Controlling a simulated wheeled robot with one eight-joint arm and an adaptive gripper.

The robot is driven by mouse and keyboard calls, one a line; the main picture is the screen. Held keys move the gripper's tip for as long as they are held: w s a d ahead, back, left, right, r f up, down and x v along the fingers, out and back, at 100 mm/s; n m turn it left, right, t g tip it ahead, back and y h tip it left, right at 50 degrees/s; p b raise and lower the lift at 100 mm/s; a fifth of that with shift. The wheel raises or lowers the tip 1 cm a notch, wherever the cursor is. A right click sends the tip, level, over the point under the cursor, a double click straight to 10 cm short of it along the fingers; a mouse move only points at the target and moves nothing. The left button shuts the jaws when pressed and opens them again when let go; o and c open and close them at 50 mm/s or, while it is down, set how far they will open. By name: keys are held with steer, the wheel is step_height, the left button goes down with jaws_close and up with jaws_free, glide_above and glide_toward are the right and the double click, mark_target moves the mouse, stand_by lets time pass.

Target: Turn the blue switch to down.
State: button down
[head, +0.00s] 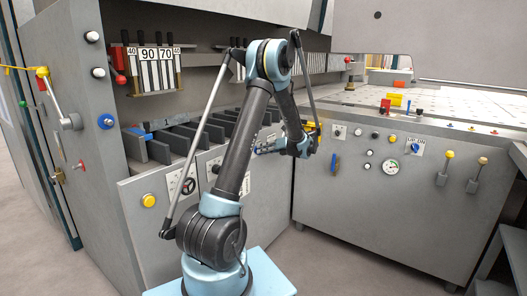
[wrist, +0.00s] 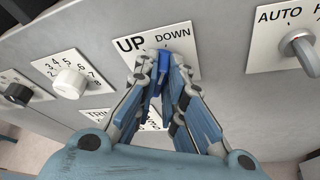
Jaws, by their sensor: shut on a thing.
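The blue switch (wrist: 164,58) stands on a white plate (wrist: 187,40) marked UP and DOWN in the wrist view. Its upper end lies just under the left part of the word DOWN, right of the word UP. My gripper (wrist: 163,68) has one finger on each side of the switch and is shut on it. The fingers hide part of the switch's lower end. In the head view my gripper (head: 262,148) is at the front of the grey machine, and the switch cannot be made out there.
In the wrist view, a white numbered knob (wrist: 70,83) and a black knob (wrist: 18,94) are to the left. An AUTO plate (wrist: 285,38) with a grey switch is to the right.

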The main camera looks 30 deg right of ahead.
steer(key=shift+w+f, duration=0.1)
steer(key=c, duration=1.9)
jaws_free()
steer(key=shift+c, duration=0.2)
steer(key=shift+o, duration=1.3)
steer(key=shift+w+f, duration=0.1)
steer(key=shift+w+a+f, duration=0.1)
steer(key=shift+f, duration=0.05)
steer(key=shift+s+r, duration=0.2)
steer(key=shift+s, duration=0.05)
steer(key=v, duration=1.1)
steer(key=shift+s+d, duration=0.25)
steer(key=shift+d, duration=0.1)
steer(key=shift+r, duration=0.2)
